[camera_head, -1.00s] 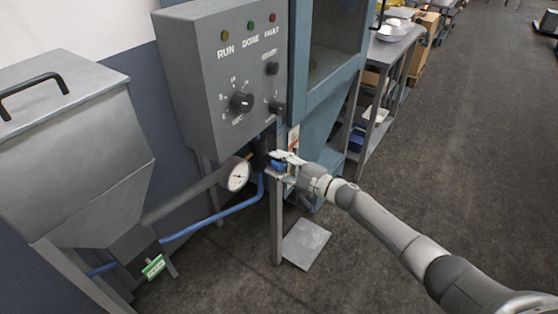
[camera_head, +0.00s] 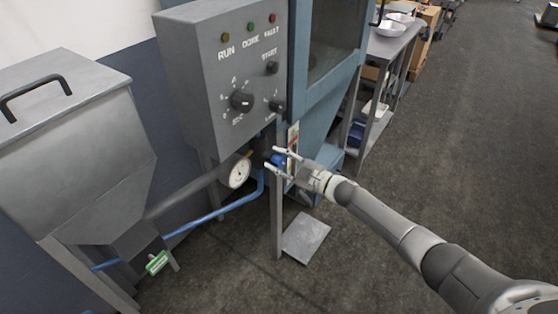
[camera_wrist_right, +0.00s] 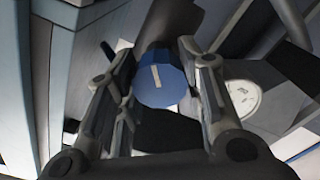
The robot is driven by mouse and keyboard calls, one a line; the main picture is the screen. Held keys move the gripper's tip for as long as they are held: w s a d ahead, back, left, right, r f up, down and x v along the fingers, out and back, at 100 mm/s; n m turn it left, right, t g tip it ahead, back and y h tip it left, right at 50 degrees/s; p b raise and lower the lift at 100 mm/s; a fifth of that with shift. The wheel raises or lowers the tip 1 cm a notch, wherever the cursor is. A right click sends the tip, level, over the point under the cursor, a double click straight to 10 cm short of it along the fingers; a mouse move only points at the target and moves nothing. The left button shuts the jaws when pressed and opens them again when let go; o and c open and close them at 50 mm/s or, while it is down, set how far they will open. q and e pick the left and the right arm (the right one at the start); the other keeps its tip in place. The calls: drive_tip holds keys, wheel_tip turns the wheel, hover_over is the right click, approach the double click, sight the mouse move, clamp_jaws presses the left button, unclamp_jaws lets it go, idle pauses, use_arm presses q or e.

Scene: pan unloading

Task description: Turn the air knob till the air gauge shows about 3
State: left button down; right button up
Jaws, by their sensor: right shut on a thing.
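The blue air knob (camera_wrist_right: 163,78) with a pale line on its face sits between the fingers of my right gripper (camera_wrist_right: 160,88) in the wrist view. In the head view the right gripper (camera_head: 272,161) reaches in from the right, fingers on both sides of the knob (camera_head: 278,160), below the control box. It is shut on the knob. The round white air gauge (camera_head: 239,173) is just left of the gripper in the head view. It also shows right of the fingers in the wrist view (camera_wrist_right: 243,98). Its reading is too small to tell. My left gripper is out of view.
The grey control box (camera_head: 205,105) with dials and lamps hangs above the knob. A steel hopper (camera_head: 60,140) stands at left, and a blue hose (camera_head: 215,217) runs below the gauge. The blue cabinet (camera_head: 318,115) is behind the gripper. Floor at right is clear.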

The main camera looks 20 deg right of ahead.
drive_tip(key=o, duration=1)
drive_tip(key=shift+o, duration=0.2)
drive_tip(key=shift+s+d, duration=0.1)
drive_tip(key=v, duration=1.2)
